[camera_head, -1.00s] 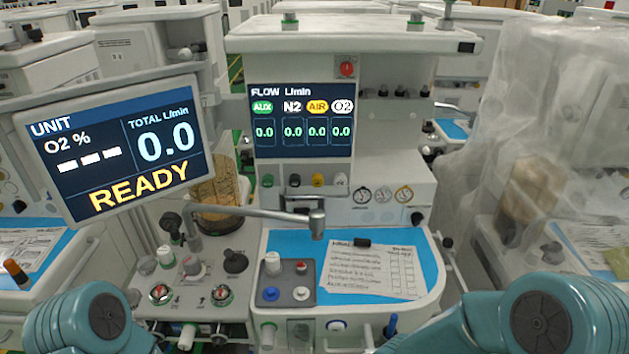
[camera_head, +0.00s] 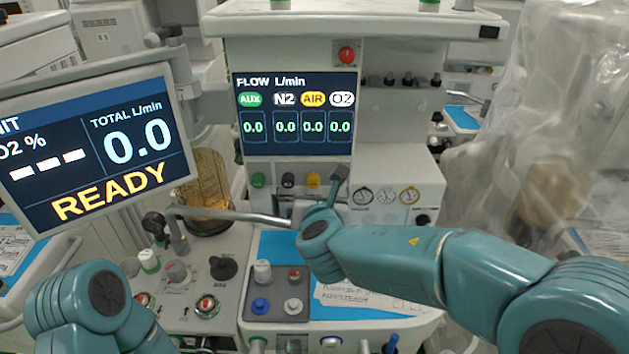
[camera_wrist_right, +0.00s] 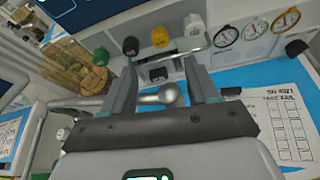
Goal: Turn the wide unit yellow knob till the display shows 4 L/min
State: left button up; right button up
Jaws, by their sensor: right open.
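The yellow knob (camera_head: 313,180) sits in a row under the flow display (camera_head: 293,115) of the wide unit. In the right wrist view the yellow knob (camera_wrist_right: 160,37) lies just beyond my right gripper (camera_wrist_right: 160,62), between the lines of its two fingers, with a visible gap. That gripper is open and empty. In the head view my right gripper (camera_head: 338,178) is in front of the row's right end, hiding the white knob there. The flow display reads 0.0 under AUX, N2, AIR and O2. My left gripper is out of view.
Green (camera_wrist_right: 100,52), black (camera_wrist_right: 130,45) and white (camera_wrist_right: 193,24) knobs flank the yellow one. A metal arm (camera_head: 235,215) with a rounded end (camera_wrist_right: 168,95) crosses below. The left screen (camera_head: 100,150) reads READY and 0.0. Gauges (camera_head: 385,196) are to the right.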

aim_at(313, 183)
jog(key=p+x, duration=0.2)
jog(key=x, duration=0.8)
jog(key=shift+d+f+p, duration=0.1)
jog(key=shift+d+p, duration=0.05)
jog(key=shift+p, duration=0.25)
jog(key=shift+w+f, duration=0.25)
jog(key=shift+w, duration=0.2)
jog(key=shift+c, duration=0.2)
jog(key=c, duration=1)
